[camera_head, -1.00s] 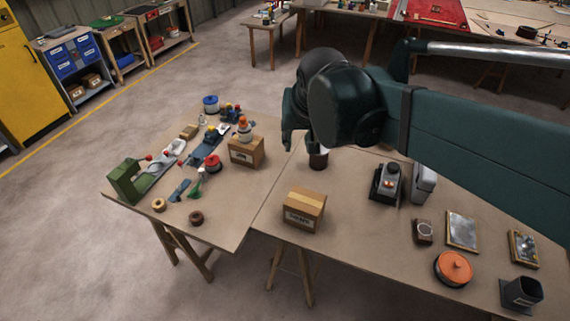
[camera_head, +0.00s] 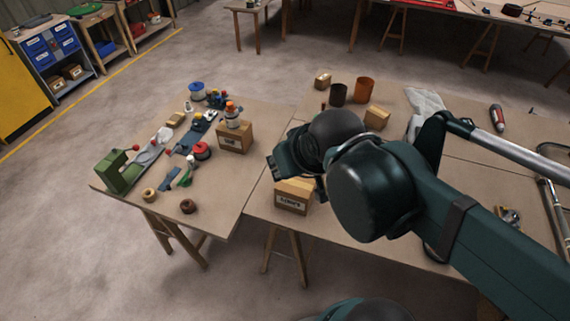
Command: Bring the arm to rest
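My arm reaches in from the right over the right-hand table (camera_head: 268,203), its dark green links bent at a round joint. My gripper end (camera_head: 284,163) is above and behind a cardboard box (camera_head: 291,197), partly covering it. The fingers are not clear at this angle, so I cannot tell whether the end is open or shut. Nothing held is visible. Another of my dark green links shows at the bottom edge.
The left table (camera_head: 225,190) holds a green machine (camera_head: 117,171), a cardboard box (camera_head: 235,137) with a bottle on it, and small parts. Open floor lies at left.

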